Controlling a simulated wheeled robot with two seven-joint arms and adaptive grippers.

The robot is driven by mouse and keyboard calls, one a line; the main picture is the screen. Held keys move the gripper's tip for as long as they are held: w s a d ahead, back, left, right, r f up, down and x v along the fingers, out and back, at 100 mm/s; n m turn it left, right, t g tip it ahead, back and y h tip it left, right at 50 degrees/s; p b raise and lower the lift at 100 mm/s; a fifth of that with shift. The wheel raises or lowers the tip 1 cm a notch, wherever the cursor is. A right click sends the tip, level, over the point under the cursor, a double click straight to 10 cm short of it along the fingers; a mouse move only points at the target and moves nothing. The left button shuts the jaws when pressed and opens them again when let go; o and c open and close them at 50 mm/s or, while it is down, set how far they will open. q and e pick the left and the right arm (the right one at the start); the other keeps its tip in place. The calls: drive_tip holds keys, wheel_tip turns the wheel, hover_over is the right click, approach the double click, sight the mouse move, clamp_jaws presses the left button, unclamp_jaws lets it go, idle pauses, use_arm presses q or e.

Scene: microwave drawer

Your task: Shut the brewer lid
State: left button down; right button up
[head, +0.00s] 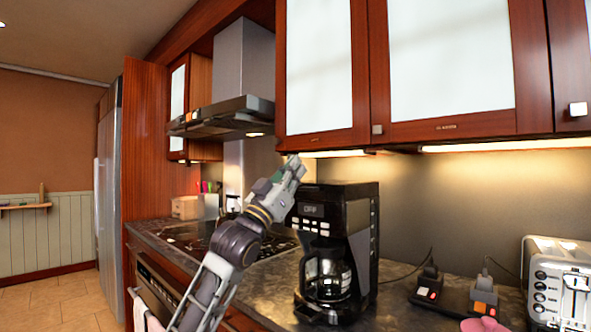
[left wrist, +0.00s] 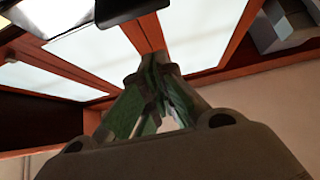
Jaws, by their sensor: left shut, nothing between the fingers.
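The brewer (head: 361,240) is a black and steel coffee maker on the counter, with a glass carafe (head: 328,274) in it. Its top, where the lid (head: 345,184) is, looks flat and dark in the head view; I cannot tell whether a small gap remains. My left gripper (head: 294,165) is shut and empty, raised at the brewer's upper left front corner, its tips slightly above the top. Whether it touches the lid is unclear. In the left wrist view the closed fingers (left wrist: 155,85) point up toward the cabinets. My right gripper is not in view.
Wall cabinets (head: 445,128) hang above the brewer, with a range hood (head: 225,117) to the left over the stove (head: 275,243). A toaster (head: 557,280), a pink item (head: 484,318) and a dark socket block (head: 450,295) stand to the right.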

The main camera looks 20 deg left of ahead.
use_arm(q)
drive_tip(key=v, duration=0.9)
drive_tip(key=shift+s+f, duration=0.2)
drive_tip(key=shift+s, duration=0.05)
idle(0.3)
drive_tip(key=shift+a, duration=0.15)
idle(0.6)
